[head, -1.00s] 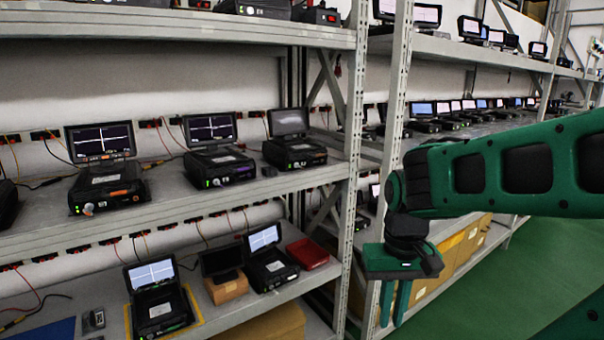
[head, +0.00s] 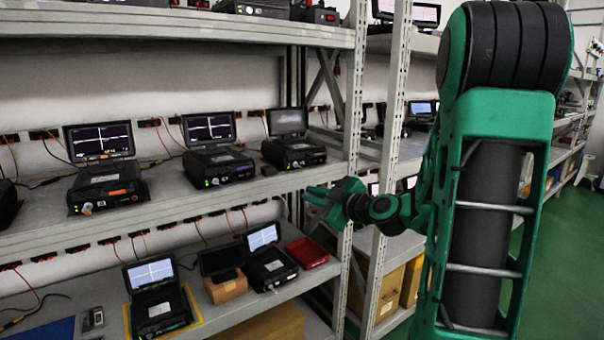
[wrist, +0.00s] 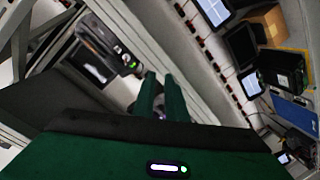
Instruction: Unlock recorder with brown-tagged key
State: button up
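Several black recorders with flip-up screens stand on the shelves, and I cannot tell which one the task means. On the middle shelf are one with an orange mark (head: 108,188), one in the centre (head: 218,165) and one with a dark screen (head: 294,152). On the lower shelf one recorder (head: 160,308) stands inside a yellow outline and another (head: 270,267) is to its right. No brown-tagged key can be made out. My gripper (head: 314,195) is at the middle shelf's right front edge. In the wrist view its fingers (wrist: 161,98) are apart, with nothing visibly held.
A rack upright (head: 352,130) stands just beside my gripper. A red box (head: 307,252), a cardboard box (head: 226,287) and a small grey device (head: 92,319) are on the lower shelf. A small reddish item (head: 337,71) hangs behind the rack. Green floor is clear at right.

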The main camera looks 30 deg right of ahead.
jog(key=t+h, duration=0.2)
send_near(302, 168)
jog(key=shift+m, duration=0.3)
jog(key=w, duration=0.8)
jog(key=shift+w, duration=0.15)
grip_shut()
